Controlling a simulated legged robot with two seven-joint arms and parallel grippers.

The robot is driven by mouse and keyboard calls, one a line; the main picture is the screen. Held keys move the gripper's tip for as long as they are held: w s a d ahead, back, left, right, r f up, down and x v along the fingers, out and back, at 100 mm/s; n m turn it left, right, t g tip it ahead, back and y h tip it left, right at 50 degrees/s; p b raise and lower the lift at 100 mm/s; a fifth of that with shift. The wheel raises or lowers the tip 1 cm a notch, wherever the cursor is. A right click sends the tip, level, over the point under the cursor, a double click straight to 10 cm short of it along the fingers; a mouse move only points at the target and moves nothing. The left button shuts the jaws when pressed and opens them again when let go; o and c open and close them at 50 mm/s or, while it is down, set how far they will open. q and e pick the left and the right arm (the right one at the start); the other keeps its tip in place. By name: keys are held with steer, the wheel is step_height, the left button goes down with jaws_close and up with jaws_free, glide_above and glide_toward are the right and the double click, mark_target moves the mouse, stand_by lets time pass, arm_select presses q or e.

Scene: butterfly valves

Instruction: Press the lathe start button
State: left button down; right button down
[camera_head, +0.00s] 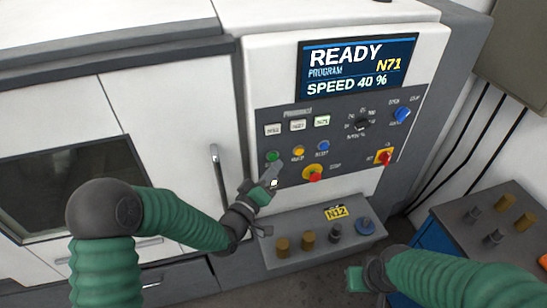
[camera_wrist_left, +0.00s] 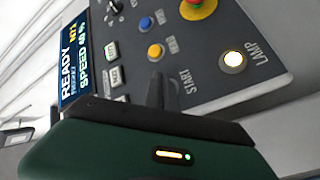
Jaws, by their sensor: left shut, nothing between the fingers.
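The lathe's control panel (camera_head: 345,140) is dark grey on a white housing. The green button (camera_head: 272,156) sits at its lower left, left of a yellow button (camera_head: 299,151) and a blue button (camera_head: 323,146). My left gripper (camera_head: 275,170) is shut and empty, its tip just below the green button; I cannot tell whether they touch. In the left wrist view the shut fingers (camera_wrist_left: 160,92) point at the panel beside the START label (camera_wrist_left: 184,82) and hide the green button. My right gripper (camera_head: 357,280) is at the lower right, its fingers unclear.
A lit lamp (camera_wrist_left: 232,62) and a red emergency stop (camera_head: 313,173) are close to the left gripper. A display (camera_head: 355,68) reads READY, N71, SPEED 40 %. A door handle (camera_head: 218,177) stands left. A shelf (camera_head: 300,262) with several small parts juts out below.

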arm_select(q)
steer(key=shift+w+a, duration=0.15)
steer(key=shift+w, duration=0.15)
steer(key=shift+w+a+r, duration=0.1)
steer(key=shift+w, duration=0.3)
stand_by(0.8)
steer(key=shift+s, duration=0.1)
steer(key=shift+s+d+b, duration=0.25)
steer(key=shift+s+b, duration=0.05)
steer(key=shift+s, duration=0.4)
steer(key=shift+s, duration=0.1)
steer(key=s, duration=0.1)
steer(key=s+d, duration=0.1)
steer(key=s, duration=0.2)
steer(key=shift+s+d, duration=0.3)
stand_by(0.9)
